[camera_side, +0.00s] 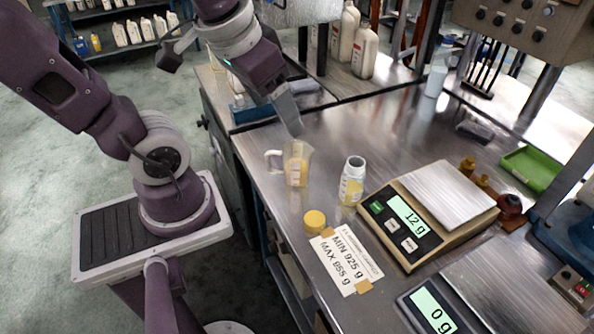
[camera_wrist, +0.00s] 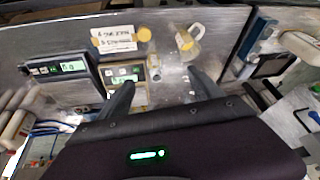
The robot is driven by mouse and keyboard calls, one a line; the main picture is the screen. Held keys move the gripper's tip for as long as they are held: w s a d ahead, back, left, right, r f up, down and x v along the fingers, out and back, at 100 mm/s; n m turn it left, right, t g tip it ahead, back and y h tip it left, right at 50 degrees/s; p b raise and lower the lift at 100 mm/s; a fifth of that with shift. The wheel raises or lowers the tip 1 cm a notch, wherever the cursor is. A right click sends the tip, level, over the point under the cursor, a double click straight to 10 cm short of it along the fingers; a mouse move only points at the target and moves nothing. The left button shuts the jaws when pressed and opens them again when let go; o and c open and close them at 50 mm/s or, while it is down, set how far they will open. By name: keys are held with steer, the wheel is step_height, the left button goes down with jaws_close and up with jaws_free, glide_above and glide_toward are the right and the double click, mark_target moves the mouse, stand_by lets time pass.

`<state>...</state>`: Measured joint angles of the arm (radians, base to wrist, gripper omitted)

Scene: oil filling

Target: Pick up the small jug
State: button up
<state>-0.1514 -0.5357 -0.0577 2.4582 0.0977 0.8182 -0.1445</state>
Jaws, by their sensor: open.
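The small jug (camera_side: 297,165) is clear, holds some yellow liquid and stands upright on the metal bench, its handle to the left in the side view. In the wrist view the jug (camera_wrist: 186,41) is beyond my fingertips, a little to the right. My gripper (camera_side: 291,120) is above the bench, behind and above the jug in the side view, apart from it. In the wrist view my gripper (camera_wrist: 161,78) has its two fingers spread wide with nothing held. In the side view the fingers overlap.
An open bottle (camera_side: 352,182) with yellow on it stands right of the jug. A yellow cap (camera_side: 314,222) and a paper label (camera_side: 345,262) lie nearer the camera. A scale (camera_side: 393,222) reads 12 g; another (camera_side: 431,312) reads 0 g. The bench edge is close left of the jug.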

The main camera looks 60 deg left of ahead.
steer(key=w+a+f+n+g+y, duration=0.1)
steer(key=w+a+f+n+g, duration=0.3)
steer(key=a+f, duration=0.35)
steer(key=n, duration=0.2)
glide_toward(275, 152)
steer(key=f+n, duration=0.1)
steer(key=f, duration=0.1)
steer(key=a+f+n+h, duration=0.1)
steer(key=f, duration=0.1)
steer(key=a+f+n+h, duration=0.1)
steer(key=f, duration=0.1)
steer(key=shift+w+f+g, duration=0.2)
steer(key=shift+f+g, duration=0.05)
steer(key=shift+g, duration=0.05)
steer(key=shift+h, duration=0.3)
steer(key=f, duration=0.8)
steer(key=shift+w+a, duration=0.1)
steer(key=shift+a, duration=0.2)
jaws_close()
